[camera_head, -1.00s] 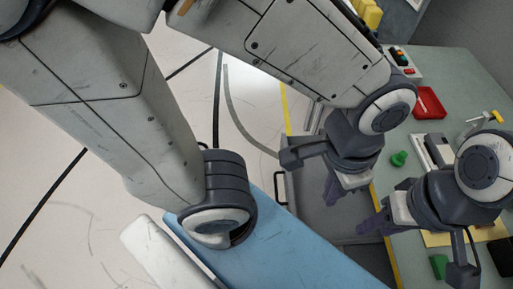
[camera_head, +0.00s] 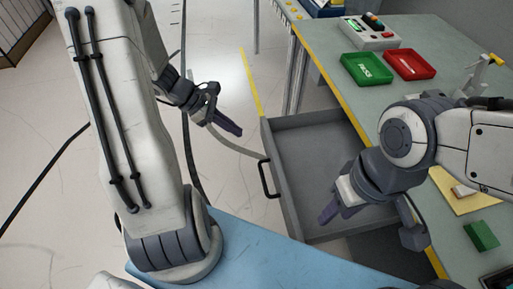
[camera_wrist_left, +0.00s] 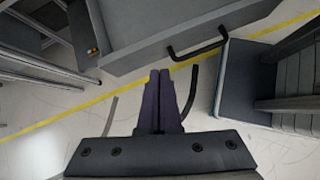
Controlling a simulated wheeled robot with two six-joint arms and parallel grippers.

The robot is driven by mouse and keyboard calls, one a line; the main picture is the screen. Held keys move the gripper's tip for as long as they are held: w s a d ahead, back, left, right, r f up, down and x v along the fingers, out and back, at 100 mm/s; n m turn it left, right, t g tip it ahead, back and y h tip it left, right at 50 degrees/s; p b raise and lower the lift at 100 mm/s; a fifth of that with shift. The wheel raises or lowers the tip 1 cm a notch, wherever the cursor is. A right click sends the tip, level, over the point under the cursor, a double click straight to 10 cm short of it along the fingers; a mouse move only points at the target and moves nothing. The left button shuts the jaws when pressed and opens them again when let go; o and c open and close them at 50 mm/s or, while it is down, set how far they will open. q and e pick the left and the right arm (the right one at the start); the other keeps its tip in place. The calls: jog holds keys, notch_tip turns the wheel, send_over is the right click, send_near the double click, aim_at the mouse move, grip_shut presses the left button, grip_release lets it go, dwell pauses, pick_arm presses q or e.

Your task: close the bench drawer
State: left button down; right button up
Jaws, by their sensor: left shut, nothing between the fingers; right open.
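The grey bench drawer (camera_head: 290,190) stands pulled out from the bench, empty where I can see inside. Its dark bar handle (camera_head: 268,180) is on the front panel, which also shows in the left wrist view with the handle (camera_wrist_left: 200,46). My left gripper (camera_head: 230,128) is shut and empty, outside the drawer, to the left of its front panel in the head view. In the left wrist view its fingers (camera_wrist_left: 160,100) point towards the front, below the handle, apart from it. My right gripper (camera_head: 330,210) is open and overlaps the drawer's interior; its height is unclear.
The green bench top (camera_head: 455,45) holds a green tray (camera_head: 367,69), a red tray (camera_head: 408,65), a button box (camera_head: 370,33) and a green block (camera_head: 482,236). Pale floor (camera_head: 235,185) lies free in front of the drawer. A blue surface (camera_head: 270,255) is nearby.

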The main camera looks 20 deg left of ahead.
pick_arm(q)
jog(key=a+f+n+t+b, duration=0.1)
jog(key=a+f+n+t, duration=0.1)
jog(key=a+f+n, duration=0.25)
jog(key=b, duration=0.1)
send_near(265, 144)
jog(key=shift+m, duration=0.35)
jog(key=x, duration=0.5)
jog(key=shift+a+f, duration=0.25)
jog(key=shift+f, duration=0.15)
jog(key=shift+w+d, duration=0.3)
jog(key=shift+d, duration=0.1)
pick_arm(e)
notch_tip(265, 144, down, 3)
jog(key=shift+f, duration=0.1)
